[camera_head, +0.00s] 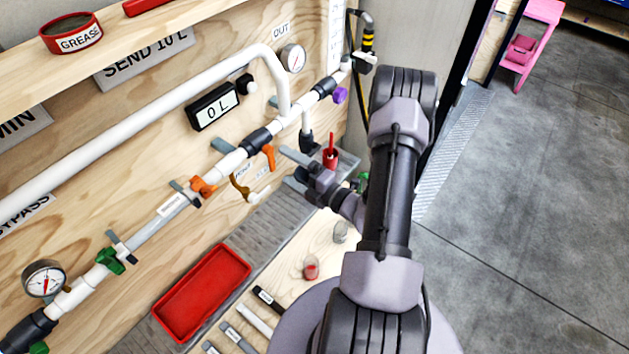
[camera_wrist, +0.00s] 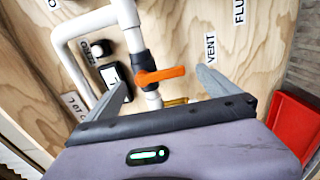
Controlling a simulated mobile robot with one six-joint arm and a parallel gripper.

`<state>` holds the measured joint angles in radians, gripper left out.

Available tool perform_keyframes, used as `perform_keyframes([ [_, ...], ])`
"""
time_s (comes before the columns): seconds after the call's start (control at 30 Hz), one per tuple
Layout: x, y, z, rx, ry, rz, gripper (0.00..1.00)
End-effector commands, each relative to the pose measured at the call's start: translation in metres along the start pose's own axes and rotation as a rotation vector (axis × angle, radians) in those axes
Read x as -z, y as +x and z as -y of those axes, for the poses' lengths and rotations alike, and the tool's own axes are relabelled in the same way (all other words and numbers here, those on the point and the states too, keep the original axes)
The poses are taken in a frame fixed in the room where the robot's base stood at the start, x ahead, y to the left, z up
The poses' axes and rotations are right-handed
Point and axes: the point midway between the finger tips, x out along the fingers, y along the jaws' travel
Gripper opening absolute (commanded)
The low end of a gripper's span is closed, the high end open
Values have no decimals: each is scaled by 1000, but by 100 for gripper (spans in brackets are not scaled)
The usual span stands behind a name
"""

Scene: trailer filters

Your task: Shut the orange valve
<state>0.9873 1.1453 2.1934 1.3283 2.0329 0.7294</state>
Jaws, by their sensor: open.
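An orange valve handle (camera_head: 268,157) hangs from a black fitting on the white pipe, just left of my gripper. In the wrist view this orange handle (camera_wrist: 162,76) lies roughly crosswise to the pipe. My gripper (camera_head: 297,171) is open, with its fingers pointing at the wall. In the wrist view the handle shows between the two spread fingers of my gripper (camera_wrist: 163,83); I cannot tell whether either touches it. A second orange valve part (camera_head: 204,188) sits further left along the pipe. A brass-coloured fitting (camera_head: 240,187) hangs between them.
A purple knob (camera_head: 340,95) and a green handle (camera_head: 111,261) sit on the same pipe. A black 0 L meter (camera_head: 213,106) is above. Open floor lies right.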

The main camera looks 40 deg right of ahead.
Motion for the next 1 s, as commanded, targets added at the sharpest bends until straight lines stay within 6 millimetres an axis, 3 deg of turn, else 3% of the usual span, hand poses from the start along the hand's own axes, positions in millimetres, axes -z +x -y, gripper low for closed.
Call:
perform_keyframes([
  [0.2, -2, -66, 0, 1, 3, 7, 100],
  [0.4, -1, -104, 0, 0, 2, 4, 100],
  [0.6, 0, -114, 0, 0, 1, 0, 100],
  [1.0, 5, -109, -3, 1, -30, -33, 100],
])
